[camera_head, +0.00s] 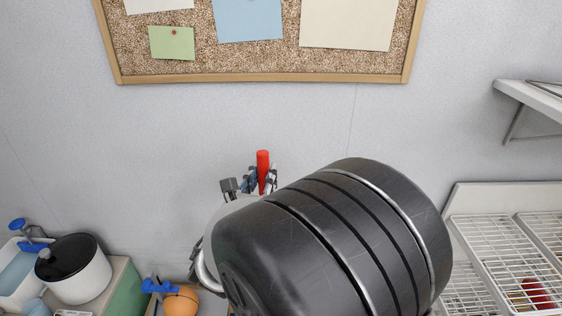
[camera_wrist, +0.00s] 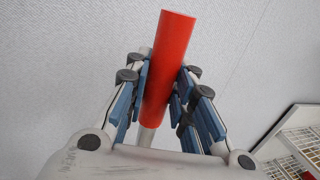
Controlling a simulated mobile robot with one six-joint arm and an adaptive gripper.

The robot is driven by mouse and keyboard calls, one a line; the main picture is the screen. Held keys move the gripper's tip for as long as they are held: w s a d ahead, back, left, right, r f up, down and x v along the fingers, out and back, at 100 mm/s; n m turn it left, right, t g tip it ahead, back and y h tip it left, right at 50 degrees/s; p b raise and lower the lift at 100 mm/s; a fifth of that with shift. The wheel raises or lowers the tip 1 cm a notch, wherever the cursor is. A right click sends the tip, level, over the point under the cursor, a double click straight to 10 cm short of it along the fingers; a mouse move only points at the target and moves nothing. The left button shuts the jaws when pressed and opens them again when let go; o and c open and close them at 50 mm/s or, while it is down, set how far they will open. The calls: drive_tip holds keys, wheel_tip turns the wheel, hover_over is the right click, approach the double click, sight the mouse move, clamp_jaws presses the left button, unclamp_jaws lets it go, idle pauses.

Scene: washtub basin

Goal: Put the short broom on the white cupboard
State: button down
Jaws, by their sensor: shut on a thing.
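A red cylindrical handle, which looks like the short broom's (camera_head: 263,160), stands upright between the fingers of my gripper (camera_head: 259,182) in the head view. In the wrist view the red handle (camera_wrist: 168,55) is clamped between the blue-padded fingers and leans slightly right at its top. A pale rod shows behind and below it, and no bristles are visible. My dark arm link hides the area below the gripper in the head view. I cannot make out a white cupboard for certain in either view.
A white unit with wire racks (camera_head: 492,232) stands at the lower right, below a wall shelf (camera_head: 535,97). At lower left are a white pot with a black lid (camera_head: 78,280), a basin (camera_head: 18,270) and an orange ball-like thing (camera_head: 181,301). A corkboard (camera_head: 195,72) hangs above.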

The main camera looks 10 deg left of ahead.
drive_tip(key=shift+r, duration=0.1)
drive_tip(key=c, duration=1.4)
unclamp_jaws()
drive_tip(key=shift+o, duration=0.2)
